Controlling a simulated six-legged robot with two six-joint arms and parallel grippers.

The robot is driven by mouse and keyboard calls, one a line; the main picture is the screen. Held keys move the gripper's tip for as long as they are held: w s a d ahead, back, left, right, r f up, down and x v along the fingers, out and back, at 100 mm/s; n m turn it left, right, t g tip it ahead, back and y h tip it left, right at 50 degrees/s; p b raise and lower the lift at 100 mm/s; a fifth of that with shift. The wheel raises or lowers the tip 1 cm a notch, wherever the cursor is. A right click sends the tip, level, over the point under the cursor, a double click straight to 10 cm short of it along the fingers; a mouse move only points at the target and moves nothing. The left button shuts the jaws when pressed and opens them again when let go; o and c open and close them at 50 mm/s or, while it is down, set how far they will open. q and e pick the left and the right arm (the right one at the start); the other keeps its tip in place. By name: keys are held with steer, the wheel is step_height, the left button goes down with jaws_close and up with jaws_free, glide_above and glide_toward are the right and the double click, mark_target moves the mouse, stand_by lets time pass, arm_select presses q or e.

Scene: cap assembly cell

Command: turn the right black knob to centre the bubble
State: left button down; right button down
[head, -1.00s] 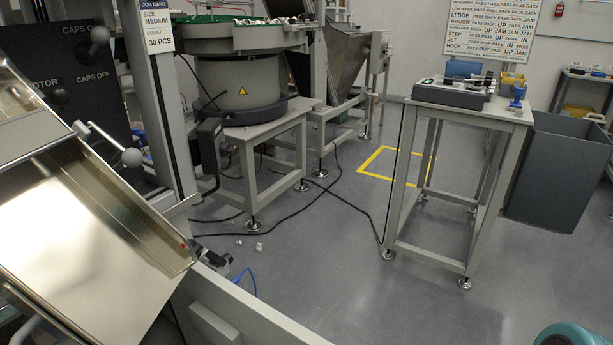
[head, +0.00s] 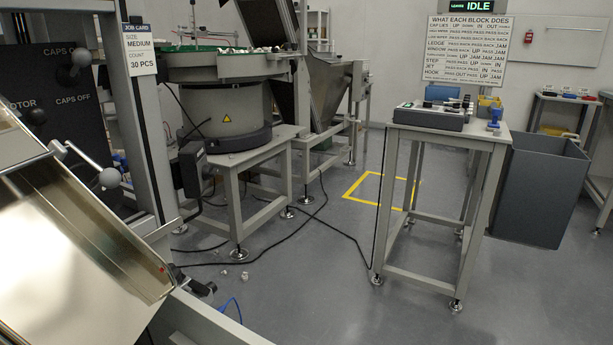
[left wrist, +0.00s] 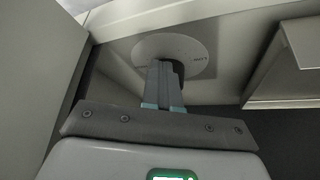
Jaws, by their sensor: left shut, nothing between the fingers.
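My left gripper (left wrist: 162,66) shows in the left wrist view, with its two grey fingers together and nothing between them. Its tips are in front of a pale round disc (left wrist: 150,46) with small lettering on it. A dark round part (left wrist: 179,68) shows just behind the fingertips at the disc's middle. I cannot tell whether it is the right black knob, or whether the fingers touch it. No bubble can be made out in either view. Neither gripper shows in the head view.
A bowl feeder (head: 226,112) stands behind. A bench (head: 448,134) bears a grey device (head: 428,117), with a dark bin (head: 541,190) beside it.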

arm_select(q)
steer(key=shift+a, duration=0.2)
steer(key=shift+s+a+p, duration=0.4)
steer(key=shift+s+a, duration=0.3)
steer(key=shift+a, duration=0.1)
steer(key=shift+s+d, duration=0.2)
steer(key=shift+s, duration=0.1)
step_height(320, 180, up, 6)
steer(key=p, duration=0.5)
steer(key=shift+s, duration=0.1)
